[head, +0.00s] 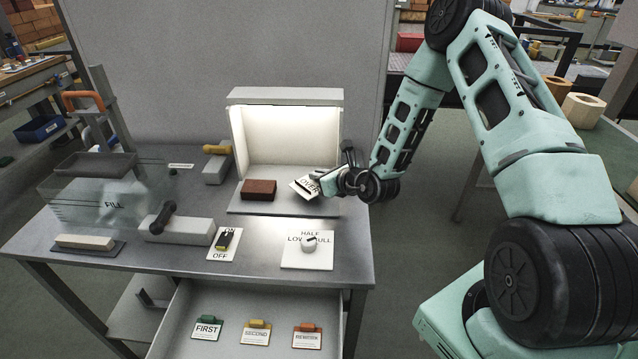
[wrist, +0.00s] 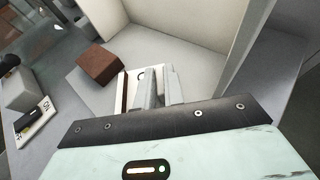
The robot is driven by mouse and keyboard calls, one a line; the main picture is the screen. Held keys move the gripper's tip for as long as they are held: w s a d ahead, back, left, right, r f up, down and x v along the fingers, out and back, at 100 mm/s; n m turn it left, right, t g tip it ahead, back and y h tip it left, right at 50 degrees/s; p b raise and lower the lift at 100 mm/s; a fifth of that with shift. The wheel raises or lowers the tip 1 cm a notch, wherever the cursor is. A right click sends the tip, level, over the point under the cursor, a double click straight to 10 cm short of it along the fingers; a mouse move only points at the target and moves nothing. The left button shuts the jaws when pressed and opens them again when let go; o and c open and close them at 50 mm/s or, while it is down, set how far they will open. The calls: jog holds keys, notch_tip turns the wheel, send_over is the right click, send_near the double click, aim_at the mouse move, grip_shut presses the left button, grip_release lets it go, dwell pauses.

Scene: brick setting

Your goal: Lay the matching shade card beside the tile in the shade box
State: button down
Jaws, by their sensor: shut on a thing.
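The lit shade box (head: 286,95) stands at the back of the bench, open to the front. A red-brown tile (head: 258,190) lies on its floor at the left; it also shows in the wrist view (wrist: 104,65). My gripper (head: 325,186) is shut on a white shade card (head: 303,188), held tilted at the box's right front, right of the tile and apart from it. In the wrist view my gripper's fingers (wrist: 151,90) cover part of the card (wrist: 134,79), which has a dark brown strip at its left. The card's lettering is only partly readable.
An ON/OFF switch plate (head: 224,244) and a HALF/LOW/FULL dial plate (head: 308,250) sit in front of the box. The open drawer (head: 238,301) holds green FIRST, yellow SECOND and orange REWORK tags.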

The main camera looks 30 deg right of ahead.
jog(key=shift+f, duration=1.4)
jog(key=shift+f, duration=0.15)
jog(key=c, duration=1.5)
grip_release()
